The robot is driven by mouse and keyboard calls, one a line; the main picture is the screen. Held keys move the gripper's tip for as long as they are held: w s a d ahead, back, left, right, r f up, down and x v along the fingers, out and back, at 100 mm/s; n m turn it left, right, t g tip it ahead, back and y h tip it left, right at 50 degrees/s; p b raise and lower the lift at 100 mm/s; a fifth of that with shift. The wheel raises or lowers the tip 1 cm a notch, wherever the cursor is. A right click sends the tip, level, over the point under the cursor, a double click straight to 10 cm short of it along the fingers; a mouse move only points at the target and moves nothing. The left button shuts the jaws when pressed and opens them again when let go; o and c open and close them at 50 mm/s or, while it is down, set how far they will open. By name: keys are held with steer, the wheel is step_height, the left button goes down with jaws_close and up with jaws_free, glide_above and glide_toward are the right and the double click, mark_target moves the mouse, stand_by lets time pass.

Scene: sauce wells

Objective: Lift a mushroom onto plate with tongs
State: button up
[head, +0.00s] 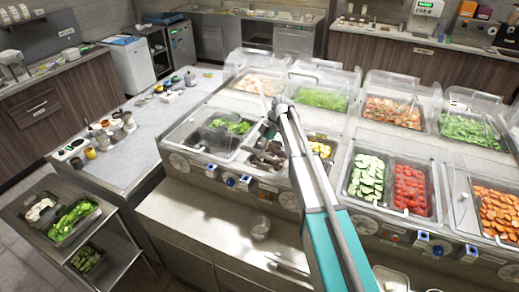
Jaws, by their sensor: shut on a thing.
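My arm reaches from the bottom right over the food counter. My gripper (279,108) is at its far end, above the front row of wells, and is small in this view. It is shut on a thin, light tool that looks like the tongs (264,95); the tips are hard to make out. Dark brown pieces that may be mushrooms (266,161) lie in a front well just left of my arm, partly hidden by it. Pale pieces, perhaps sliced mushrooms (41,209), sit on the cart at the lower left. I cannot make out the plate clearly.
Clear lids (322,76) stand over the back wells. Cucumber (367,175), red tomato (410,187) and carrot (497,208) fill wells on the right.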

jaws_close()
steer(key=shift+r, duration=0.1)
step_height(320, 180, up, 12)
steer(key=p, duration=1.2)
steer(key=shift+s, duration=0.1)
stand_by(0.7)
